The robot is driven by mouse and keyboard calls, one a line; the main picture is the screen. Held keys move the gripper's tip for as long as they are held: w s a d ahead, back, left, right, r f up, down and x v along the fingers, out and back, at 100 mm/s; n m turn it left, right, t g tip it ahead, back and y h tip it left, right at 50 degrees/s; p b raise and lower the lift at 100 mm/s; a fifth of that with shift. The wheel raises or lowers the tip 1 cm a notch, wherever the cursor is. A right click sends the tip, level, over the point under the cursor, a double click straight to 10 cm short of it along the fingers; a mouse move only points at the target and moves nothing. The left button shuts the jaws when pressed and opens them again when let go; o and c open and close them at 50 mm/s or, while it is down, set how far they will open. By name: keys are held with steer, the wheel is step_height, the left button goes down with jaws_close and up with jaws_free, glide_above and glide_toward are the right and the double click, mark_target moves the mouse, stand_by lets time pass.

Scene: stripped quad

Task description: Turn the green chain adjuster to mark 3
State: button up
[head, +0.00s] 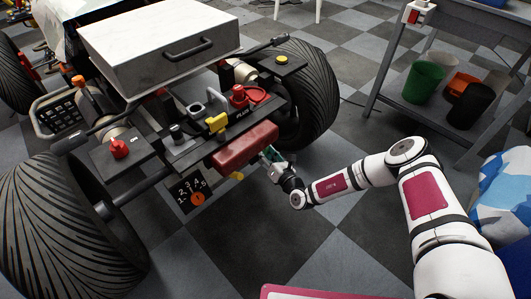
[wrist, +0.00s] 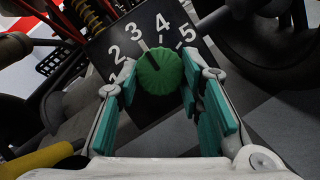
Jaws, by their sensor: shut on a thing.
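The green chain adjuster (wrist: 161,72) is a round ribbed knob on a black dial plate (wrist: 110,42) with white numbers 1 to 5, seen in the wrist view. A pale line meets the knob's upper left edge beside the 3; I cannot tell whether it is a pointer or a printed tick. My gripper (wrist: 161,92) has its teal fingers on both sides of the knob, shut on it. In the head view my gripper (head: 268,155) reaches in beside the red block, and the green knob is hidden there.
A red block (head: 245,146) is close to my gripper. Another numbered plate (head: 184,192) carries an orange knob (head: 198,199). Large black tyres (head: 305,92) flank the frame. A yellow bar (wrist: 38,160) is at the wrist view's lower left. Checkered floor (head: 300,235) is clear in front.

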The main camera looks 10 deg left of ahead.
steer(key=o, duration=1.2)
steer(key=shift+c, duration=0.2)
steer(key=v, duration=1.2)
steer(key=shift+d+f, duration=0.1)
